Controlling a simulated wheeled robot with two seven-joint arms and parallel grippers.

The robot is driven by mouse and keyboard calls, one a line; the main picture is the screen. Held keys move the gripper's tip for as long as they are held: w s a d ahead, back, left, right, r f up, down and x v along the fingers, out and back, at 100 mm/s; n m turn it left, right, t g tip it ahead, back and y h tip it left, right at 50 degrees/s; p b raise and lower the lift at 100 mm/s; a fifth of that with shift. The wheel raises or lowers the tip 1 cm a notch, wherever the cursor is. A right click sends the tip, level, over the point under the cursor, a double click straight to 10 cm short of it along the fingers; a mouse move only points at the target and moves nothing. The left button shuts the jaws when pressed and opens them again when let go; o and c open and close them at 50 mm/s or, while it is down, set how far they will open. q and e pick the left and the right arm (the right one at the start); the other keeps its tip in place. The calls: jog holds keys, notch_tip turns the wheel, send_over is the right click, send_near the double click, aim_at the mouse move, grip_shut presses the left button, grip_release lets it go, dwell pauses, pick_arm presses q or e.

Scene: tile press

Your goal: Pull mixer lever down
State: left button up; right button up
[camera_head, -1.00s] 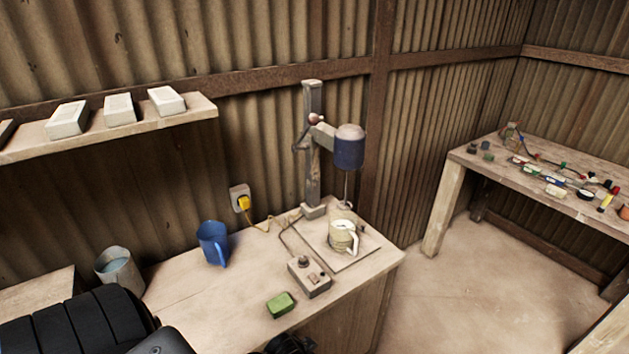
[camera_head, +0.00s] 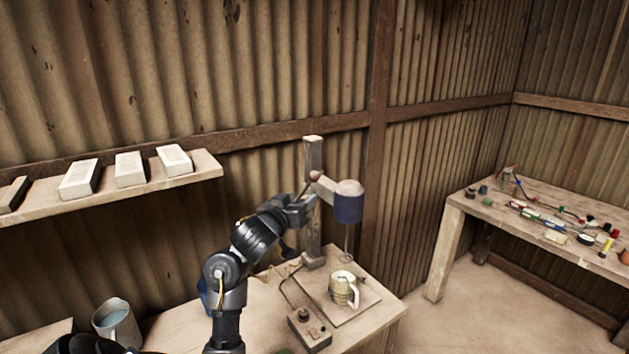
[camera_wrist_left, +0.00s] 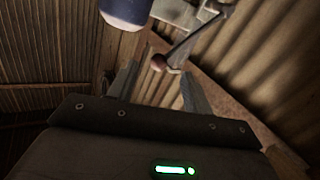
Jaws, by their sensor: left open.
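The mixer has a blue motor head (camera_head: 348,207) on an upright wooden post (camera_head: 313,155), with its shaft hanging above a cream jug (camera_head: 343,291). The mixer lever's reddish-brown knob (camera_head: 315,176) is up beside the post. My left gripper (camera_head: 305,196) is open and close to the knob, from the left and below. In the left wrist view the knob (camera_wrist_left: 158,63) appears between the two open fingers, with its rod running up to the right. I cannot tell whether a finger touches it. My right gripper is not in view.
A control box (camera_head: 309,329) sits on the bench in front of the mixer. A blue jug (camera_head: 202,292) is mostly hidden behind my left arm. A grey jug (camera_head: 117,325) stands at left. A shelf (camera_head: 205,165) with pale blocks is on the wall. A cluttered table (camera_head: 460,204) stands at right.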

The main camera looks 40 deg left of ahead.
aim_at(312, 179)
pick_arm(q)
jog(key=x, duration=0.3)
jog(key=r+p+x, duration=0.1)
jog(key=x, duration=0.2)
jog(key=r+p+x, duration=0.1)
jog(key=x, duration=0.3)
jog(key=shift+a+r, duration=0.2)
jog(key=shift+a, duration=0.15)
jog(key=shift+w+a+f, duration=0.15)
jog(key=shift+w, duration=0.35)
grip_shut()
